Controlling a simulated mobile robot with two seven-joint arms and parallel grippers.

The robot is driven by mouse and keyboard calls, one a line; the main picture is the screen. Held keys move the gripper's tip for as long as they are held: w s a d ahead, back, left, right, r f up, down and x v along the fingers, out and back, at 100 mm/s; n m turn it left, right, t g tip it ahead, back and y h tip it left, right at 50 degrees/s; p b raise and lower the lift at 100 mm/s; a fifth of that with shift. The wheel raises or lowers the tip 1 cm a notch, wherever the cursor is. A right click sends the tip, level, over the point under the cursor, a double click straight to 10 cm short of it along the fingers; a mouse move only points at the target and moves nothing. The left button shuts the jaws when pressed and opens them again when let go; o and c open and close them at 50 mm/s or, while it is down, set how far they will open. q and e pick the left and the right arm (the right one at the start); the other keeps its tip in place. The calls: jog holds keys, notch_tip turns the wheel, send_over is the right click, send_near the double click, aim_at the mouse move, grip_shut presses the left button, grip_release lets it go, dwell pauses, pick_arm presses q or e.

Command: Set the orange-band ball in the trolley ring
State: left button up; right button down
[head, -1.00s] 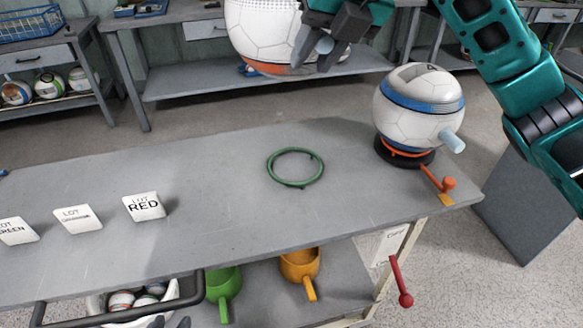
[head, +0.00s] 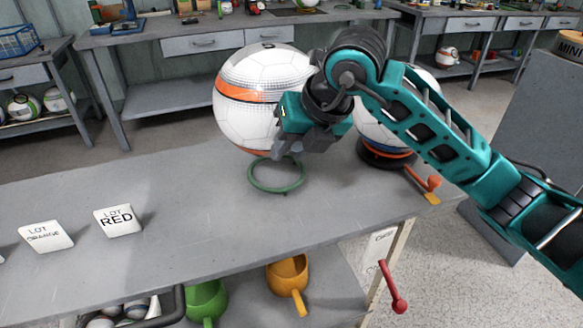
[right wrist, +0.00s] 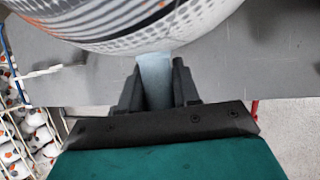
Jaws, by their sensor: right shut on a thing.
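The orange-band ball (head: 240,120) is large and white with panel lines, an orange stripe and a pale blue peg (right wrist: 155,80). My right gripper (head: 285,150) is shut on that peg, at the ball's lower right in the head view. In the right wrist view the ball's underside (right wrist: 120,25) fills the top. A green ring (head: 277,190) lies on the grey tabletop (head: 180,250), just below the ball in the picture. I cannot tell the gap between ball and ring. My left gripper is not in view.
A blue-band ball (head: 372,125) sits on a black base (head: 385,157) at right, partly behind my right arm. An orange lever (head: 425,182) sticks out beside it. Lot cards (head: 117,220) stand at left.

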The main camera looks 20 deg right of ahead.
notch_tip(320, 180, down, 4)
jog(key=shift+r+b, duration=0.1)
jog(key=shift+b, duration=0.25)
jog(key=shift+f+b, duration=0.4)
jog(key=shift+f, duration=0.1)
jog(key=c, duration=0.8)
grip_release()
